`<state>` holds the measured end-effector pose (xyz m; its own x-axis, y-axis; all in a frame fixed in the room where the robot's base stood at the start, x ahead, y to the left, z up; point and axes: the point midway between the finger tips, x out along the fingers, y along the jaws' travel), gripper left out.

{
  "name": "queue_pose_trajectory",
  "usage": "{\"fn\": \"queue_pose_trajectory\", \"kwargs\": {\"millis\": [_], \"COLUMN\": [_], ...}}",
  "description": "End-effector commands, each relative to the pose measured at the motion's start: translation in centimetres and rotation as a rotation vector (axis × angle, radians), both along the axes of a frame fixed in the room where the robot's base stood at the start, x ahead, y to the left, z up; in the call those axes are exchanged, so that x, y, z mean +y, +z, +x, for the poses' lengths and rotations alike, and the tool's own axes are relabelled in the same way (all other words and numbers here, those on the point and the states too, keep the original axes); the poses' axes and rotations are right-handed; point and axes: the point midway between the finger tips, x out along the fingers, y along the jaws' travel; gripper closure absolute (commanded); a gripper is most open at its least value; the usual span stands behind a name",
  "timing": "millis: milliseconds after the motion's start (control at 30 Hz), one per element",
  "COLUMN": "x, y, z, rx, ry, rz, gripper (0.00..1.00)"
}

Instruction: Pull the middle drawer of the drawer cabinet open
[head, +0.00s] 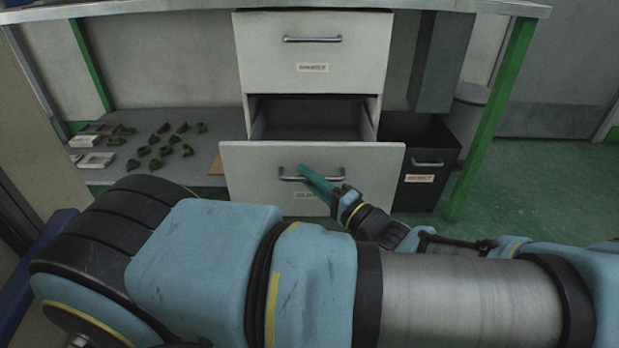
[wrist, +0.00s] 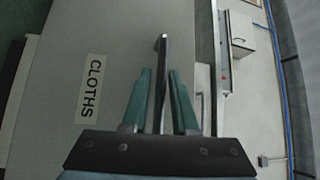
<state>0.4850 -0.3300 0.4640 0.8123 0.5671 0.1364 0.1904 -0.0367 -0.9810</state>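The drawer cabinet (head: 312,75) stands under the bench in the head view. Its drawer below the top one, the middle drawer (head: 240,172), is pulled out, and its dark empty inside shows. The drawer's front also shows in the wrist view (wrist: 100,45), with a CLOTHS label (wrist: 91,88). Its bar handle (head: 288,178) lies between the fingers of my gripper (head: 305,172). In the wrist view, the handle (wrist: 161,60) has a narrow gap on both sides to the green fingertips of my gripper (wrist: 159,72), which look open around it.
The closed top drawer (head: 270,52) is above. A black reject bin (head: 425,150) stands close at the right, beside a green bench leg (head: 490,120). Small green parts (head: 155,150) lie on a low shelf at the left. Green floor (head: 550,190) is clear at the right.

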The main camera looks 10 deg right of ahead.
Motion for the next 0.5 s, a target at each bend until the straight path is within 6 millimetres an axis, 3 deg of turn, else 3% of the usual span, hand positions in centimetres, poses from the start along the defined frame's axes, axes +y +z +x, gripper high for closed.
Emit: {"fn": "queue_pose_trajectory", "kwargs": {"millis": [133,500], "x": [-0.01,-0.69], "y": [0.03,0.02], "z": [0.01,-0.76], "rx": [-0.001,0.0], "ry": [0.0,-0.003], "rz": [0.001,0.001], "gripper": [0.56,0.56]}}
